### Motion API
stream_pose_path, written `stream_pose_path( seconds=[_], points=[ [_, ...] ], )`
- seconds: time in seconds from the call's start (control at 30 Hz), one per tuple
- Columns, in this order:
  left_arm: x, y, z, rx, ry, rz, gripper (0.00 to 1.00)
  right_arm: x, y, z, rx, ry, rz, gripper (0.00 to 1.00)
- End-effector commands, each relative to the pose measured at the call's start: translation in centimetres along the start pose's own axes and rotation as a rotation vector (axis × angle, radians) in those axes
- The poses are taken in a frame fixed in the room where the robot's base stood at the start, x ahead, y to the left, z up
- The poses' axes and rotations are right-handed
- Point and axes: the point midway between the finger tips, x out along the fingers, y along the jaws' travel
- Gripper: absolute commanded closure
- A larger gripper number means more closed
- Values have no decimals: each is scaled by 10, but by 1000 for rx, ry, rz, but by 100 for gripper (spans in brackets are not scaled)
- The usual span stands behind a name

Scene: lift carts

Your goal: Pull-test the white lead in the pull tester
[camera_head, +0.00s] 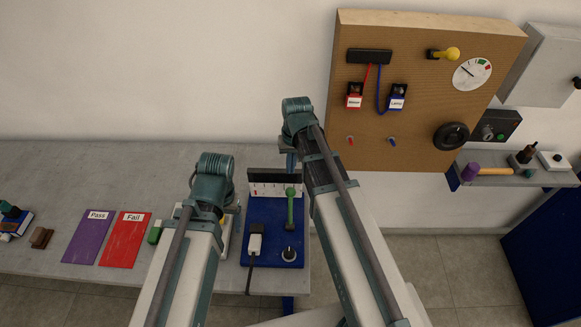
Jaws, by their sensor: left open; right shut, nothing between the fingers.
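The pull tester is a blue base (262,218) on the grey bench, with a dark-topped white scale panel (268,189) at its back. A green lever (290,208) stands upright on it, with a dark knob with a white ring (289,254) in front. The white lead's plug (255,243) sits at the base's left front, its dark cable hanging over the bench edge. My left gripper (232,209) is open, left of the tester, mostly hidden by its wrist. My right gripper (290,161) is shut and empty above the tester's back, partly hidden by its arm.
Purple Pass (87,238) and red Fail (125,242) mats lie left of my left arm, with a brown block (41,238) further left. A pale plate (226,237) is partly behind my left arm. A wooden board (431,110) with switches hangs at right.

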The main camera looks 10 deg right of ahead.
Motion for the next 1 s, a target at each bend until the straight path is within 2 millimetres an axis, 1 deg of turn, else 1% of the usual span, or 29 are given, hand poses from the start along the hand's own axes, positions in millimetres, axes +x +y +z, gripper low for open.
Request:
stream_pose_path(
  seconds=[0.03,0.4,0.5,0.63,1.0],
  points=[
    [13,1,-1,-1,0,0,24,13,0,0,0,0,0,100],
    [65,6,-4,-2,2,0,24,65,0,0,0,0,0,100],
    [74,7,-5,0,2,-1,24,74,0,0,-1,0,0,100],
    [79,7,-5,3,2,-1,24,79,0,0,-1,0,0,100],
    [78,7,-5,3,2,-1,24,78,0,0,-1,1,0,100]
  ],
)
